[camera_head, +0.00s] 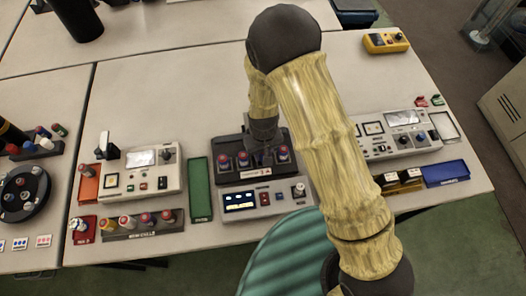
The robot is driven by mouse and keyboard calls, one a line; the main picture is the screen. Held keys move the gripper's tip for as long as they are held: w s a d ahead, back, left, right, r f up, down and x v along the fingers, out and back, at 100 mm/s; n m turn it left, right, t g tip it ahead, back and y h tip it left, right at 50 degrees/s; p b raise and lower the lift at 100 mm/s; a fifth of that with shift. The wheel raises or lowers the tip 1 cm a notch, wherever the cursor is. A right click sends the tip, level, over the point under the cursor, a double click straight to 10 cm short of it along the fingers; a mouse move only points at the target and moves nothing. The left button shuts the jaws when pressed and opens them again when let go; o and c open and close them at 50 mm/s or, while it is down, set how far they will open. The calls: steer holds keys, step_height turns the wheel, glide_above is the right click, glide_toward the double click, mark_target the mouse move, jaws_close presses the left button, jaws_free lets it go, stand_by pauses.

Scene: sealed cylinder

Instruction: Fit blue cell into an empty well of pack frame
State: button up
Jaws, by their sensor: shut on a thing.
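The dark pack frame (232,179) stands in the middle of the table, behind a grey instrument with a small display. Several cells with reddish tops, one at its left end (224,162) and one at its right end (283,155), stand upright in its wells. My gripper (263,156) points down over the frame, between the middle-left cell and the right-end cell. It is shut on a cell that its fingers mostly hide. I cannot make out that cell's colour, or whether it is in the well or just above it.
A grey instrument (240,204) lies close in front of the frame. A green tray (200,190) is at its left. A rack of cells (140,231) stands at the front left. A blue tray (446,174) is at the right. The table behind the frame is clear.

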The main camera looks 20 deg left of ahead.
steer(key=shift+f, duration=0.2)
steer(key=shift+f, duration=0.3)
steer(key=o, duration=1.1)
steer(key=shift+r, duration=0.1)
step_height(320, 180, up, 12)
steer(key=shift+r+b, duration=0.2)
steer(key=shift+b, duration=0.75)
